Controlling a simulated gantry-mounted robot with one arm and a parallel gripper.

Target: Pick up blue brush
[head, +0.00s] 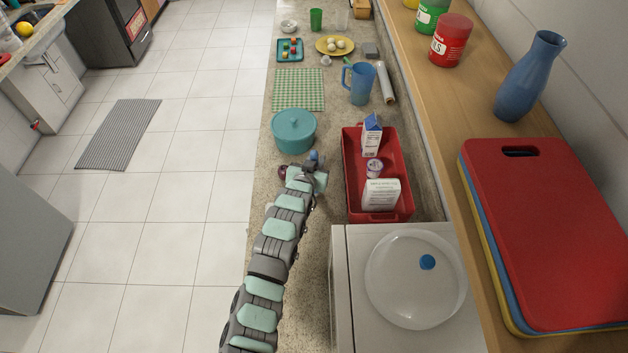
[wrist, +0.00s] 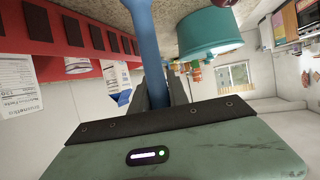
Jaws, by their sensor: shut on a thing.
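The blue brush (wrist: 147,45) shows in the wrist view as a long blue handle between the dark fingers of my gripper (wrist: 162,92). My gripper is shut on it. In the head view my gripper (head: 314,172) is over the counter, between the teal pot and the red tray. Only a small blue part of the brush (head: 314,155) shows there, just beyond the gripper. The rest of it is hidden by my gripper or too small to make out.
A teal lidded pot (head: 294,132) stands just beyond my gripper. A red tray (head: 352,192) with cartons is close on the right. A dark red round thing (head: 283,173) lies by the gripper's left side. A blue pitcher (head: 359,84) stands farther back.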

